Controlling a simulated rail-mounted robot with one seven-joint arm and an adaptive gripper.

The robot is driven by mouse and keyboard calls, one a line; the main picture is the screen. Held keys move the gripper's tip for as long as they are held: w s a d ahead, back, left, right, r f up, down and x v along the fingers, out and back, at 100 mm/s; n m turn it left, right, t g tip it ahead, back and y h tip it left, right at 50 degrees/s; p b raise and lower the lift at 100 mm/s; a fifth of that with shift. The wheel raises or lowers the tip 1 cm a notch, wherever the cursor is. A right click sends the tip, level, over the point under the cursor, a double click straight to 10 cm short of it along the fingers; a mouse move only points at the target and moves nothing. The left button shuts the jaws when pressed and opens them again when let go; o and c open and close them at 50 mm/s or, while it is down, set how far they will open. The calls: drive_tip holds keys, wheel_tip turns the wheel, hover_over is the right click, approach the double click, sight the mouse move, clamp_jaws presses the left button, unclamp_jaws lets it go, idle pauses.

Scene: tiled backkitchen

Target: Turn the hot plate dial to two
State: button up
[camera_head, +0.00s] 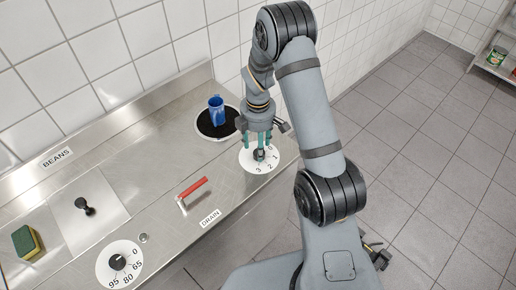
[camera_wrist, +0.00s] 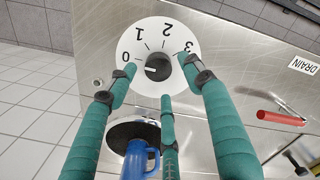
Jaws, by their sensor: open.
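The hot plate dial is a black knob (camera_wrist: 158,66) on a white round face (camera_wrist: 130,43) marked 0 to 3. In the wrist view its white mark points to the left, near the 0. The dial face also shows in the head view (camera_head: 251,165), partly hidden by the fingers. My gripper (camera_head: 259,148) is above it, pointing down, with its green fingers open and spread around the knob. I cannot tell whether any fingertip touches the knob. The black round hot plate (camera_head: 206,129) lies beside the dial, with a blue mug (camera_head: 217,112) standing on it.
A second dial (camera_head: 119,263), marked 0 to 95, is at the lower left. A lid with a black knob (camera_head: 84,206) and a sponge (camera_head: 27,242) lie farther left. A tiled wall runs behind.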

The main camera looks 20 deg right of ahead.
drive_tip(key=shift+f, duration=1.35)
drive_tip(key=shift+c, duration=0.9)
drive_tip(key=c, duration=0.9)
drive_tip(key=shift+c, duration=0.2)
